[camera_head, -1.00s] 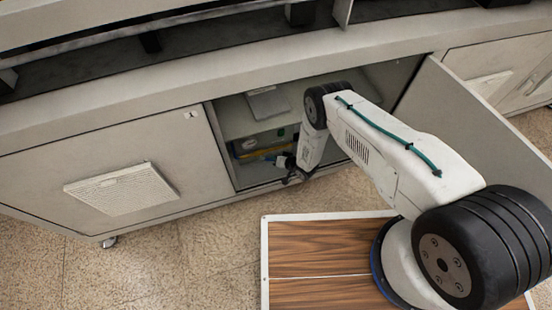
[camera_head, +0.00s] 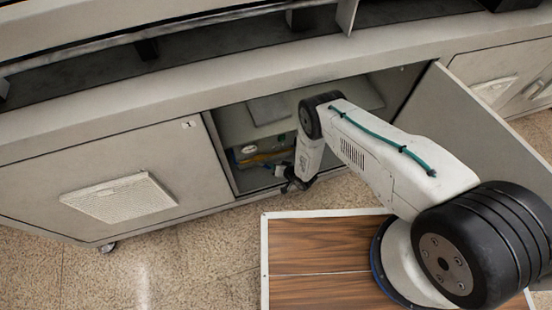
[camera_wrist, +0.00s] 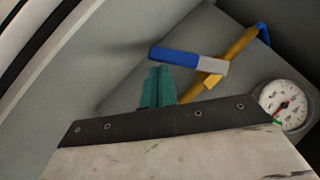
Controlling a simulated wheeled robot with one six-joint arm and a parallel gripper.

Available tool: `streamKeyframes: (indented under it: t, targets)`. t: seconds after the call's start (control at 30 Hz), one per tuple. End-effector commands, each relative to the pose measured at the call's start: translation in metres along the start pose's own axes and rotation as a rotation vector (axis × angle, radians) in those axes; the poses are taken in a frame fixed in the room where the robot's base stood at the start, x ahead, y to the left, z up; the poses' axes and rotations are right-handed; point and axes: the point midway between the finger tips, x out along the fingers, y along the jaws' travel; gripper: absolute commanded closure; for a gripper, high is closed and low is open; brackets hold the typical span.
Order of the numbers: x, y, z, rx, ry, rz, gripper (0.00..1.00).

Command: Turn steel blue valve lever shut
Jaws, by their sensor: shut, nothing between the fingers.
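The valve lever (camera_wrist: 188,60) is a blue bar with a pale grey end, seen in the wrist view. It lies across a yellow pipe (camera_wrist: 236,50), crossing it at an angle. My gripper (camera_wrist: 157,76) shows as teal fingers held together, with nothing between them. In the head view my gripper (camera_head: 294,183) is low in the open cabinet bay, and the lever cannot be made out clearly.
The open cabinet door (camera_head: 470,125) stands right of my arm.

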Motion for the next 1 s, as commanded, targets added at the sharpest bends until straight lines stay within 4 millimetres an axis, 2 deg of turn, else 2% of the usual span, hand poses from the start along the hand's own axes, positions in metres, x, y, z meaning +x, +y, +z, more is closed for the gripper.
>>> streamKeyframes:
  t: [0.1,0.4,1.0]
  targets:
    - [0.002,-0.002,0.013,-0.001,-0.002,-0.001,1.00]
    - [0.013,-0.004,0.026,-0.001,-0.002,-0.001,1.00]
    - [0.023,-0.008,0.034,-0.001,-0.001,-0.001,1.00]
